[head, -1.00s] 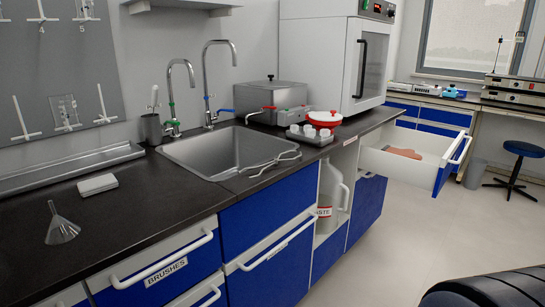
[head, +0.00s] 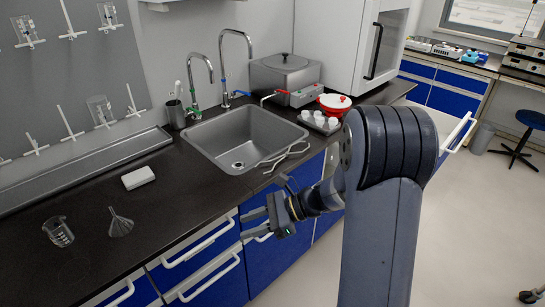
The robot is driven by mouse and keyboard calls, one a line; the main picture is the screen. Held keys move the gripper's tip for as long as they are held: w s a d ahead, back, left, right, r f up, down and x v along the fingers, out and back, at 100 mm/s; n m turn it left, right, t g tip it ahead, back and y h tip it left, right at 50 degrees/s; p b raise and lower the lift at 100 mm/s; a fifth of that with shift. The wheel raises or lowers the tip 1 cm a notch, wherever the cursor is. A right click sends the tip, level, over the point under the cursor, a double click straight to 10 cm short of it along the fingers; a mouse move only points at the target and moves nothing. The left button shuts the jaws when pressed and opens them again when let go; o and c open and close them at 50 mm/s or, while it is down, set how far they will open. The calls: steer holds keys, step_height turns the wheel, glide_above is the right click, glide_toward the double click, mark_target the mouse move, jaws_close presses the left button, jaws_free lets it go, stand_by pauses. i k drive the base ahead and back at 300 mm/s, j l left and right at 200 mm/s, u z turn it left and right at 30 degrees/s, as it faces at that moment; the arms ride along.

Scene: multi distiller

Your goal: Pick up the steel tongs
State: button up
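The steel tongs (head: 284,155) are a thin, pale looped shape. They lie on the dark counter at the right front corner of the sink (head: 205,134), with one end at or over the sink's edge. My gripper (head: 245,226) is in front of the blue cabinet fronts, lower in the picture than the tongs and a little left of them. Its two fingers point left with a gap between them, and nothing shows in the gap. The gripper is apart from the tongs. My arm hides part of the counter front and the drawers on the right.
Cups on a tray (head: 318,122) and a red-and-white pot (head: 335,103) stand beyond the tongs, by a steel bath (head: 284,78). An open drawer (head: 452,132) juts out behind my arm. A funnel (head: 120,224), beaker (head: 58,231) and white box (head: 138,178) are on the left counter.

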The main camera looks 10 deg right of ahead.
mark_target(286, 154)
steer(key=i+l+u, duration=0.15)
steer(key=l+u, duration=0.35)
steer(key=i+l+u, duration=0.1)
steer(key=l+u, duration=0.4)
steer(key=i+l, duration=0.15)
steer(key=l, duration=0.5)
steer(key=i+l+u, duration=0.15)
steer(key=l, duration=0.5)
steer(key=i+l, duration=0.1)
steer(key=l, duration=0.55)
steer(key=i+l+u, duration=0.1)
steer(key=l, duration=0.55)
